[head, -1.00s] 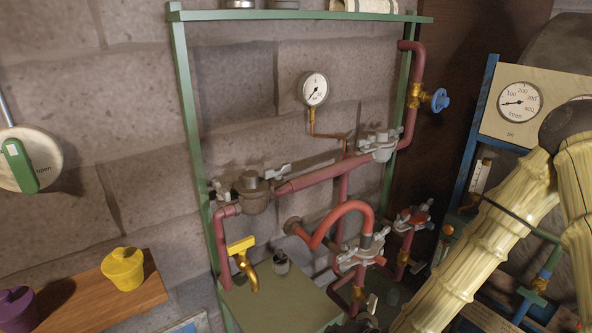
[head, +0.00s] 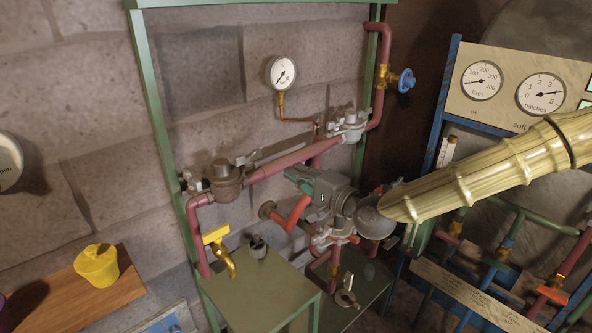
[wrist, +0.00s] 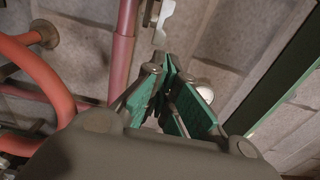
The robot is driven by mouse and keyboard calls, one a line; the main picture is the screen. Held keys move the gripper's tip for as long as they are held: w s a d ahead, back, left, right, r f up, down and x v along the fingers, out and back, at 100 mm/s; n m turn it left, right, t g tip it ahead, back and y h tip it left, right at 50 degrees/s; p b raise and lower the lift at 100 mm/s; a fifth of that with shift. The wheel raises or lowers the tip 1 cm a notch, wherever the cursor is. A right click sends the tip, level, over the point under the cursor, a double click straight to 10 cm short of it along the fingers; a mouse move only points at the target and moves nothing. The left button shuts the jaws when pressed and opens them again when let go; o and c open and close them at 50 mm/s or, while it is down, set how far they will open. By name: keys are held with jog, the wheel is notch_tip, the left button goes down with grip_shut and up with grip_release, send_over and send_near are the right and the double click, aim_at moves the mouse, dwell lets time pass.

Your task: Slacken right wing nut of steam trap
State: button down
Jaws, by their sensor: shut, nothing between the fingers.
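A rounded grey-brown fitting (head: 226,182), which looks like the steam trap, sits at the left end of the red pipe in the head view. A pale wing nut (head: 247,159) sticks out at its right and another (head: 189,183) at its left. My gripper (head: 291,174) is shut and empty, its green fingers pointing left, right of and a little below the right wing nut in the picture and apart from it. In the wrist view the fingertips (wrist: 172,64) are together. A pale metal wing (wrist: 163,20) shows beyond them; I cannot tell which fitting it belongs to.
A second clamped fitting (head: 349,124) with wing nuts sits up the pipe. A pressure gauge (head: 281,73) and blue valve wheel (head: 406,81) are above. A curved red pipe (head: 290,217) and lower clamp (head: 332,236) lie close below my gripper. A yellow tap (head: 218,240) is lower left.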

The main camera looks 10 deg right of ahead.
aim_at(248, 157)
jog(key=p+x, duration=0.5)
jog(key=x, duration=0.7)
jog(key=shift+d+f, duration=0.1)
jog(key=shift+f, duration=0.05)
dwell(0.3)
